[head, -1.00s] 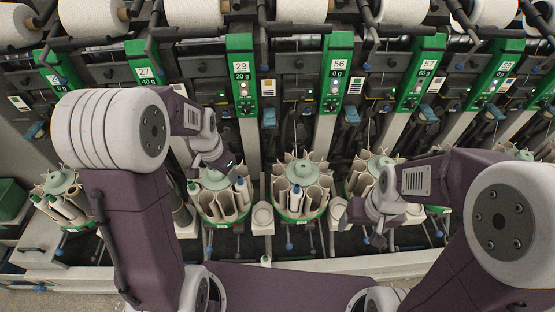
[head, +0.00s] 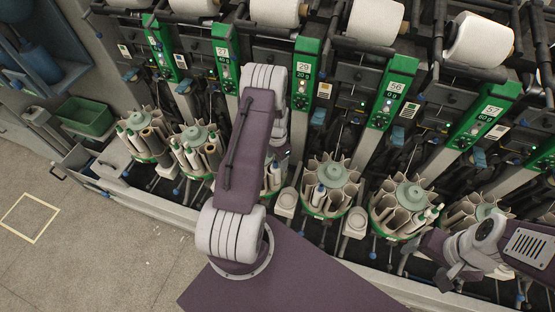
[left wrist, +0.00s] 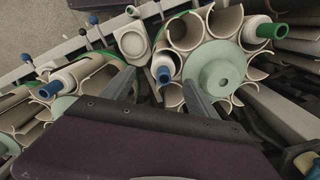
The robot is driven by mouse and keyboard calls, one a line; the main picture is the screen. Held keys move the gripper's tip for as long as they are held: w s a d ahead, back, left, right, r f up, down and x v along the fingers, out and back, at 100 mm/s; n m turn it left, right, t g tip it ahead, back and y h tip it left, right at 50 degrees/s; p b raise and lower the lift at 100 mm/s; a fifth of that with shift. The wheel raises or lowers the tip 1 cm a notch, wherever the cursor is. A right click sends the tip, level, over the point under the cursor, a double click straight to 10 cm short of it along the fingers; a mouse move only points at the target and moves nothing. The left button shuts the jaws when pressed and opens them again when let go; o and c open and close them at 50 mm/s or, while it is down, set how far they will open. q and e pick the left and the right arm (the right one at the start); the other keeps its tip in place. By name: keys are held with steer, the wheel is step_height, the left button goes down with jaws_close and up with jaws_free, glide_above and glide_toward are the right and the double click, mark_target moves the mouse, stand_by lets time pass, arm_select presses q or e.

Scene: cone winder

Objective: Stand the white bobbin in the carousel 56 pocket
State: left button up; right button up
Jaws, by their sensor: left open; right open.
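The carousel 56 (head: 347,198), a green-rimmed ring of cream pockets, stands lower middle in the head view, with one blue-tipped white bobbin (head: 319,192). It also shows at the left of the left wrist view (left wrist: 88,72). The neighbouring carousel 29 (left wrist: 205,68) holds a blue-tipped white bobbin (left wrist: 163,68) and a green-tipped one (left wrist: 262,30). I cannot tell which is the task's bobbin. My left gripper (left wrist: 158,80) is open, its fingers either side of carousel 29's blue-tipped bobbin; contact is unclear. My arm hides it in the head view. My right gripper (head: 446,281) is open and empty at lower right.
Carousel 57 (head: 405,212) stands right of carousel 56, with several bobbins. White cups (head: 286,203) stand between the carousels. Upright green panels (head: 390,95) rise behind. A green bin (head: 87,117) and open floor lie at the left.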

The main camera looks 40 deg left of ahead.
mark_target(275, 162)
arm_select(q)
steer(key=f, duration=0.1)
steer(key=a+f, duration=0.1)
steer(key=f, duration=0.1)
steer(key=shift+s+f, duration=0.2)
steer(key=shift+w+d, duration=0.1)
steer(key=shift+d, duration=0.1)
steer(key=c, duration=0.4)
jaws_close()
steer(key=shift+r+p, duration=0.65)
arm_select(e)
steer(key=shift+s+a+r, duration=0.1)
steer(key=shift+a+r, duration=0.1)
steer(key=shift+r, duration=0.3)
steer(key=shift+s+a+r, duration=0.1)
steer(key=shift+a+r, duration=0.1)
steer(key=shift+r, duration=0.25)
arm_select(q)
steer(key=shift+r, duration=0.15)
